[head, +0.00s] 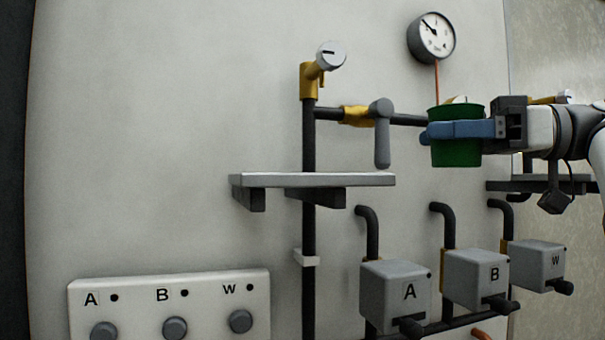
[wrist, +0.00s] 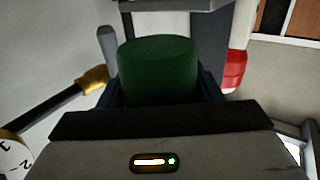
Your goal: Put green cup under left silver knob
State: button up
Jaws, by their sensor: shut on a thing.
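My gripper (head: 462,130) is shut on the green cup (head: 456,152) and holds it upright in the air, right of the left shelf and in front of the dark pipe. The cup also shows between the jaws in the wrist view (wrist: 158,70). The left silver knob (head: 331,54) sits on a brass fitting (head: 309,82) on top of the vertical pipe, at the upper middle of the head view. A grey shelf (head: 330,180) is fixed below that knob. The cup is apart from the knob and the shelf, to their right.
A grey lever handle (head: 382,135) hangs over the shelf's right part, between the knob and the cup. A gauge (head: 431,38) is above the cup. A second shelf (head: 500,186) is partly hidden at right.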

jog(key=shift+w+a+r, duration=0.1)
jog(key=shift+a+r, duration=0.05)
jog(key=shift+a, duration=0.2)
jog(key=p+x, duration=0.2)
jog(key=x, duration=1.5)
jog(key=shift+a+r, duration=0.1)
jog(key=shift+a, duration=0.15)
jog(key=shift+w, duration=0.1)
jog(key=shift+f, duration=0.35)
jog(key=shift+f, duration=0.15)
jog(key=o, duration=0.7)
jog(key=shift+f, duration=0.1)
